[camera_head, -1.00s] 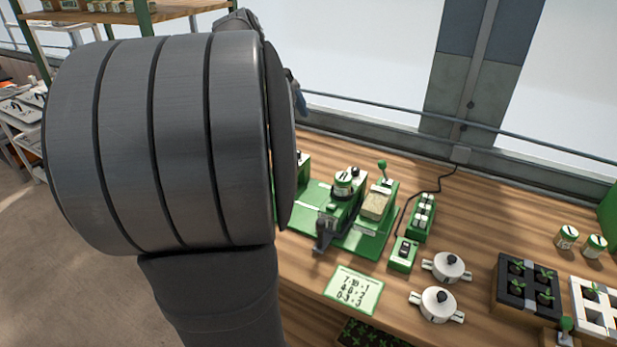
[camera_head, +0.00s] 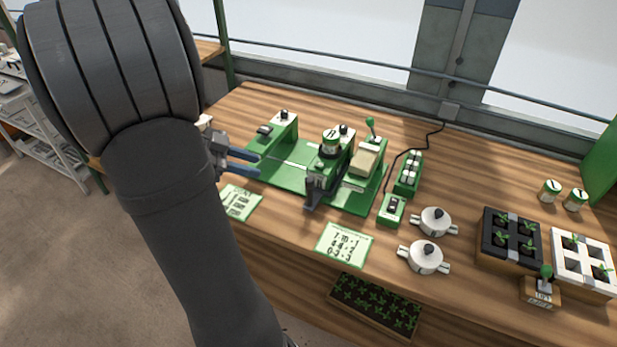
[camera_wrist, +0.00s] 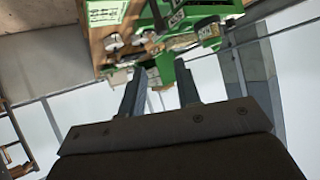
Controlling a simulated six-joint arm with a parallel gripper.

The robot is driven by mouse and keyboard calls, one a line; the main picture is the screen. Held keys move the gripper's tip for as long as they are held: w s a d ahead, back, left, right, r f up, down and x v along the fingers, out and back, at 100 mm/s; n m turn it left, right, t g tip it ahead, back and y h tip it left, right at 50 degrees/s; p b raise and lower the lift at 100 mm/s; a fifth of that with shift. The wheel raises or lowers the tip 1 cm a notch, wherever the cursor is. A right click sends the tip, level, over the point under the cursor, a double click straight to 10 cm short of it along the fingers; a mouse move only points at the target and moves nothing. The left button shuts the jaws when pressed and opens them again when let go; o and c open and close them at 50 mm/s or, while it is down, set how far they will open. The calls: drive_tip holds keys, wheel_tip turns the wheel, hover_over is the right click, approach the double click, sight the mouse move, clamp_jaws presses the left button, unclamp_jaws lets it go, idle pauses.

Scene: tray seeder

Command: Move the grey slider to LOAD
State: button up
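The green seeder machine (camera_head: 283,178) stands on the wooden bench in the middle of the head view. A dark grey block with a jutting front end (camera_head: 314,194) sits at its front edge; it may be the grey slider, but I cannot tell for certain. No LOAD mark is legible. My gripper (camera_head: 258,164) is at the machine's left front, its two blue-grey fingers apart and pointing right toward the machine. In the wrist view my gripper (camera_wrist: 160,86) is also open, with nothing held between the fingers. The grey block is apart from the fingers.
Two printed cards (camera_head: 345,244) (camera_head: 240,202) lie at the bench front. A small switch box (camera_head: 391,210), a button box (camera_head: 408,174) and two white lidded pots (camera_head: 436,221) (camera_head: 423,257) stand right of the machine. A black seedling tray (camera_head: 512,240) is farther right. A lever box (camera_head: 541,290) stands near the front edge.

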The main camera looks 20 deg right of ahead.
sight(307, 180)
drive_tip(key=d+f, duration=0.3)
drive_tip(key=d, duration=0.1)
drive_tip(key=d+f+n+h, duration=0.1)
drive_tip(key=d+f, duration=0.1)
drive_tip(key=d, duration=0.3)
drive_tip(key=s+d+f+n+t, duration=0.1)
drive_tip(key=d+f, duration=0.2)
drive_tip(key=d, duration=0.2)
drive_tip(key=shift+s+d+f+h, duration=0.1)
drive_tip(key=shift+f+h, duration=0.25)
drive_tip(key=shift+h, duration=0.05)
